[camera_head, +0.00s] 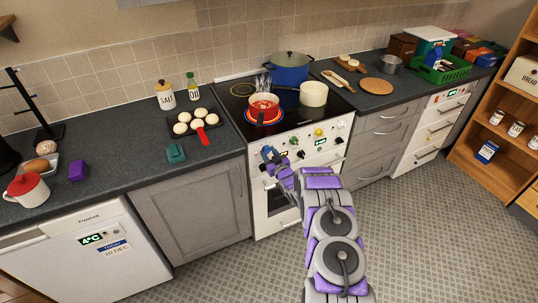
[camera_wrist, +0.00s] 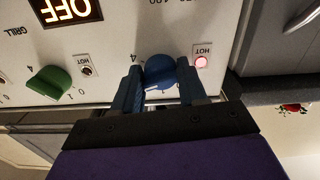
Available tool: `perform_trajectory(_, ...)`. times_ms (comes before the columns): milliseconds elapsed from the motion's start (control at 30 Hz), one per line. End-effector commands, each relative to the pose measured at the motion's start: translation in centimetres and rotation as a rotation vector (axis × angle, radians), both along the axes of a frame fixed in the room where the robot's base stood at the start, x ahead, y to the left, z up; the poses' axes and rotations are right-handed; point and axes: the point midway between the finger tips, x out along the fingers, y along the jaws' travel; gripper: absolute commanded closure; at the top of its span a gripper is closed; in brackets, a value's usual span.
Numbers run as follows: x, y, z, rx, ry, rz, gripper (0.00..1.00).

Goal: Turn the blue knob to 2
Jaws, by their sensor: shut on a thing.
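The blue knob (camera_wrist: 160,72) is on the white front panel of the cooker (camera_head: 262,215), at the panel's left end in the head view. My gripper (camera_wrist: 161,92) is shut on it, one finger on each side, in the wrist view. That view shows the panel upside down. A 4 is legible beside the left finger; the other marks around the knob are partly hidden by the knob and fingers, so its exact setting cannot be told. In the head view my gripper (camera_head: 271,157) reaches the panel and mostly covers the knob.
A red lamp (camera_wrist: 201,62) marked HOT glows beside the knob. A green knob (camera_wrist: 48,82) and an OFF display (camera_wrist: 67,10) are nearby. A red pot (camera_head: 264,108) stands on a glowing ring above. A grey cabinet (camera_head: 195,210) adjoins the cooker. The floor in front is clear.

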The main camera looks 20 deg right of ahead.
Motion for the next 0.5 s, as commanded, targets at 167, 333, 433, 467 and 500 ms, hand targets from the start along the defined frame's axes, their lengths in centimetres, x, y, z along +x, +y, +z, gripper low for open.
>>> perform_trajectory(167,0.05,-0.05,0.18,-0.125,-0.007,-0.002,0.89)
perform_trajectory(333,0.05,-0.05,0.21,-0.265,-0.011,0.0,0.89)
perform_trajectory(433,0.04,-0.09,0.22,-0.341,-0.014,-0.001,0.89)
perform_trajectory(467,0.04,-0.11,0.22,-0.364,-0.015,-0.001,0.89)
perform_trajectory(500,0.03,-0.13,0.21,-0.391,-0.016,-0.001,0.89)
